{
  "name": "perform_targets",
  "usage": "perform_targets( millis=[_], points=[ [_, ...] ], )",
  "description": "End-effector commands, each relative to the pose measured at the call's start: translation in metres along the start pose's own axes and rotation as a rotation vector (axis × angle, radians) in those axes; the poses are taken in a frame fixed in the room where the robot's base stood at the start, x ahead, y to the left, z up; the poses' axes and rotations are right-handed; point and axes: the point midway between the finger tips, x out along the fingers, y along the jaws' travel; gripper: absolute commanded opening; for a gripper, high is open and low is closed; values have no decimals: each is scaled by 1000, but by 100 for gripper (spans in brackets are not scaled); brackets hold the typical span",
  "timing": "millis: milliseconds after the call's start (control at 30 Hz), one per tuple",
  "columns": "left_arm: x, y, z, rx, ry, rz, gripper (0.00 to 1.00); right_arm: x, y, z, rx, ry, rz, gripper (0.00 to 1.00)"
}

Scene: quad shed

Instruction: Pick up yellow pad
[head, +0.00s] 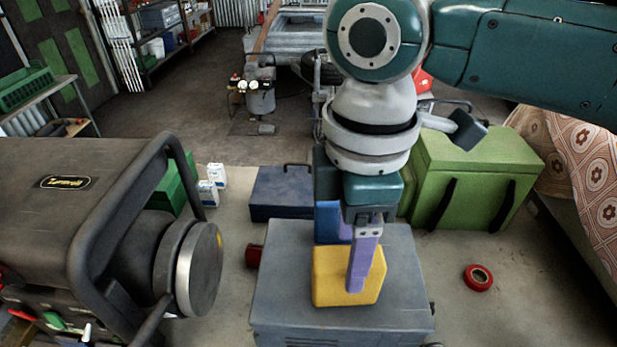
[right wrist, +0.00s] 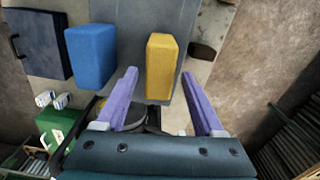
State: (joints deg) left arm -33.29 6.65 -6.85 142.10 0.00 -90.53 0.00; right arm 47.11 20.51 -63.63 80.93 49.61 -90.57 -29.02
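The yellow pad (head: 330,275) is a block on top of a grey case in the lower middle of the head view. My right gripper (head: 357,282) hangs over it, with a purple finger across the front of the pad. In the right wrist view the right gripper (right wrist: 160,75) is open, and the yellow pad (right wrist: 162,65) shows between and beyond its two fingertips, with gaps on both sides. I cannot tell how far above the pad the fingertips are. My left gripper is not in view.
A blue block (head: 327,222) stands behind the pad on the grey case (head: 285,290). A dark blue box (head: 280,195) and a green chest (head: 475,170) stand behind. A black machine (head: 80,200) fills the left side. A red tape roll (head: 478,277) lies on the right.

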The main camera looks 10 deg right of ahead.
Motion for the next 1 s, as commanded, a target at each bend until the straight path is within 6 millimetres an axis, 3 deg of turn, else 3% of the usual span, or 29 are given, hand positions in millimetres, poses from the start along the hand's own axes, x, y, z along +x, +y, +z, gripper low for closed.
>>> perform_targets(
  millis=[67, 600, 1000],
  points=[
    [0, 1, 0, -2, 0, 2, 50, 0, 0, 0, 0, 0, 0, 60],
    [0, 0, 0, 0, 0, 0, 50, 0, 0, 0, 1, 0, 0, 0],
    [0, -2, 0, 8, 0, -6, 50, 0, 0, 0, 1, 0, 0, 0]
  ],
)
